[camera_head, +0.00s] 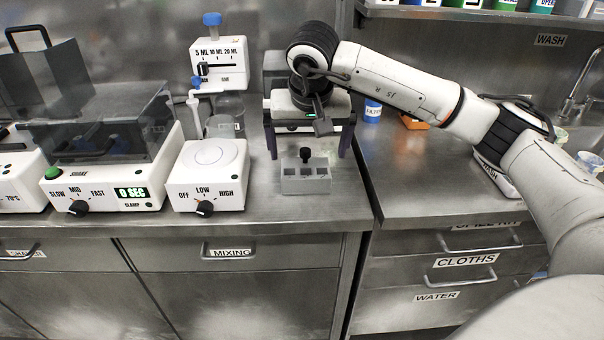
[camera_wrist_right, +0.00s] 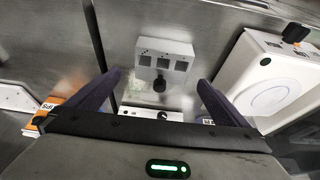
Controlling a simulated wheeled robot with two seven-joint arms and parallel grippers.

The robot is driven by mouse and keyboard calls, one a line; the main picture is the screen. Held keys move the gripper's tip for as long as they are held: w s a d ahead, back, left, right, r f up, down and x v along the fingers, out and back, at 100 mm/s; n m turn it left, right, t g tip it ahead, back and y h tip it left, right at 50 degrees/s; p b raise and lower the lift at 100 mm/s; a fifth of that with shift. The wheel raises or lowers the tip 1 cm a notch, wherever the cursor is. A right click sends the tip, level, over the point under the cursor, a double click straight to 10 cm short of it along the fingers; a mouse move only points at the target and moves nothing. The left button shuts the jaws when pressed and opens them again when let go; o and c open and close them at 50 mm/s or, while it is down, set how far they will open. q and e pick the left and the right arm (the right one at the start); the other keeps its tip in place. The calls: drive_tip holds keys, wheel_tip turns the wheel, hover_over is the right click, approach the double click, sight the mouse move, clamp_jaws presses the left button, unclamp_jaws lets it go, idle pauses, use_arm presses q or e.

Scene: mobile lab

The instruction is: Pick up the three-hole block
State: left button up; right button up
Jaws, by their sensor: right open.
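The three-hole block (camera_head: 305,177) is a small grey block with a black knob on top. It stands upright on the steel counter near the front edge. It shows in the right wrist view (camera_wrist_right: 166,57), with three square holes in its face and its knob toward the fingers. My right gripper (camera_head: 308,152) is open, above and behind the block, with its two dark fingers spread to either side. In the right wrist view the open fingertips (camera_wrist_right: 159,78) flank the knob with room on both sides. I see no contact. My left gripper is not in view.
A white stirrer (camera_head: 208,173) with a dial stands left of the block, and a shaker (camera_head: 100,185) farther left. A dispenser (camera_head: 218,68) stands behind. A blue cup (camera_head: 372,112) and an orange item (camera_head: 413,122) sit on the right counter. The counter in front is clear.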

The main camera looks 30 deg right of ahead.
sight(306, 167)
drive_tip(key=shift+x, duration=0.8)
drive_tip(key=shift+a+x, duration=0.1)
drive_tip(key=shift+x, duration=1.3)
drive_tip(key=shift+a+x, duration=0.15)
drive_tip(key=shift+x, duration=1.2)
drive_tip(key=c, duration=1.3)
drive_tip(key=shift+w, duration=0.1)
drive_tip(key=shift+c, duration=1.4)
